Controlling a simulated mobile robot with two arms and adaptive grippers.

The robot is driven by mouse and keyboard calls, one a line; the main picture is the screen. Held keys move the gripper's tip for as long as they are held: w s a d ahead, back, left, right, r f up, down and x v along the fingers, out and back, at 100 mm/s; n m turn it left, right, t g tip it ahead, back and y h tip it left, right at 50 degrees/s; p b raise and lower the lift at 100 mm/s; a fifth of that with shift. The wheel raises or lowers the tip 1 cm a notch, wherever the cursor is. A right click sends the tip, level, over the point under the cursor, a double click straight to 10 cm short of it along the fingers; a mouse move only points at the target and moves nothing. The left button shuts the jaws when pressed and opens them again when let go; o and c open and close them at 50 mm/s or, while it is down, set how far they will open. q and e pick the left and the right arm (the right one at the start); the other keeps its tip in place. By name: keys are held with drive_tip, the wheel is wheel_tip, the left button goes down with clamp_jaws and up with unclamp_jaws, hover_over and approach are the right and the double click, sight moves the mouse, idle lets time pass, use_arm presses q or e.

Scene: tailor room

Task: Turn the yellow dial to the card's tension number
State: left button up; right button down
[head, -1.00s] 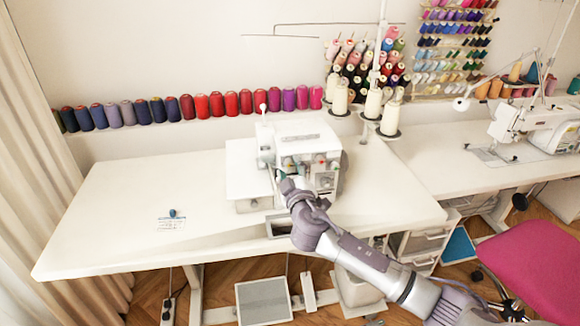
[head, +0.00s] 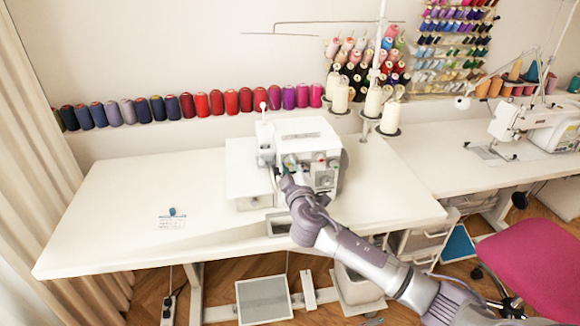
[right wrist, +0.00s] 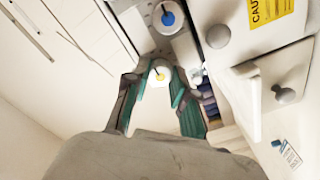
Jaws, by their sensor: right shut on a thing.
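The yellow dial (right wrist: 160,76) has a pale round rim and a dark pointer line, on the front of the white sewing machine (head: 306,134). My right gripper (right wrist: 161,70) has its green-padded fingers on either side of the dial and is shut on it. In the head view, this gripper (head: 283,174) is at the machine's front and hides the dial. The card (head: 171,224) lies flat on the table at left with a small blue object at its top edge. Its print is too small to read. My left gripper is not in view.
A dial with a blue centre (right wrist: 168,16) is beside the yellow one. A machine part with a yellow caution label (right wrist: 268,10) and a knob (right wrist: 285,95) are to the right. Cones of thread (head: 373,102) stand behind the machine.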

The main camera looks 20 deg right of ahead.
drive_tip(key=shift+n+p, duration=0.85)
drive_tip(key=shift+n, duration=1.95)
drive_tip(key=shift+f, duration=0.1)
drive_tip(key=c, duration=1)
unclamp_jaws()
drive_tip(key=shift+o, duration=0.2)
drive_tip(key=shift+s, duration=0.2)
drive_tip(key=v, duration=1.1)
drive_tip(key=shift+s+a, duration=0.2)
drive_tip(key=shift+s, duration=0.1)
